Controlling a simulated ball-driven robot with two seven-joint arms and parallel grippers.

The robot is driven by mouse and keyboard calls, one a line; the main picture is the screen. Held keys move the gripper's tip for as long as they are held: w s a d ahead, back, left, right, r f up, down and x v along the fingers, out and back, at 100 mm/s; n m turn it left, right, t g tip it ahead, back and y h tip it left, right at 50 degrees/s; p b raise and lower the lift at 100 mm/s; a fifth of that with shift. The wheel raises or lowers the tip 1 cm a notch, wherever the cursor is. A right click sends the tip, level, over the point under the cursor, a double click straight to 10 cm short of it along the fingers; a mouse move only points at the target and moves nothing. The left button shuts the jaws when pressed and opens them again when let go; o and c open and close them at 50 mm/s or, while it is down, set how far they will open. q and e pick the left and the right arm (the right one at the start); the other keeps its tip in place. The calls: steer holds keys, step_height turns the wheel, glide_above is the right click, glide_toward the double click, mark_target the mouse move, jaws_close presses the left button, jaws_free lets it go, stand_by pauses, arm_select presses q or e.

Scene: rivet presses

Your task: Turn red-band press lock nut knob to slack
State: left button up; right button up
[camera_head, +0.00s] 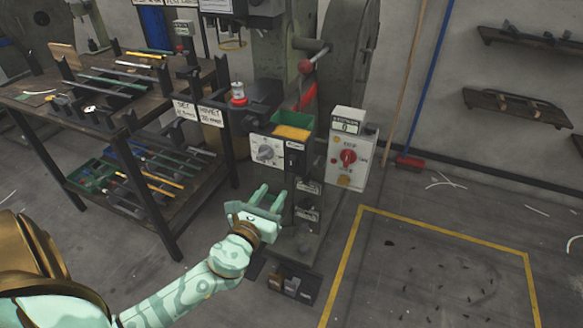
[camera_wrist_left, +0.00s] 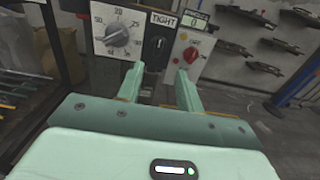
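The press (camera_head: 308,97) with a red band stands in the middle of the head view. The lock nut knob (camera_wrist_left: 156,46) is black with a pale pointer and sits under a TIGHT label (camera_wrist_left: 162,19) in the left wrist view. In the head view the knob's dark panel (camera_head: 294,161) is small and its setting is unclear. My left gripper (camera_head: 269,194) is open and empty, below and in front of that panel. In the left wrist view its fingers (camera_wrist_left: 159,82) point toward the knob, spread and apart from it. My right gripper is not in view.
A numbered dial (camera_wrist_left: 117,34) is left of the knob. A white box with a red switch (camera_head: 348,157) is right of it. A green bin (camera_head: 293,119) sits above. A tool table (camera_head: 150,123) stands left. Floor inside the yellow line (camera_head: 345,250) is mostly clear.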

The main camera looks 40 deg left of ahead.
mark_target(291, 165)
arm_select(q)
steer(key=b+x, duration=0.1)
steer(key=x, duration=1)
steer(key=shift+f+b, duration=0.15)
steer(key=shift+b, duration=0.25)
steer(key=shift+w+a, duration=0.15)
steer(key=shift+w, duration=0.35)
jaws_close()
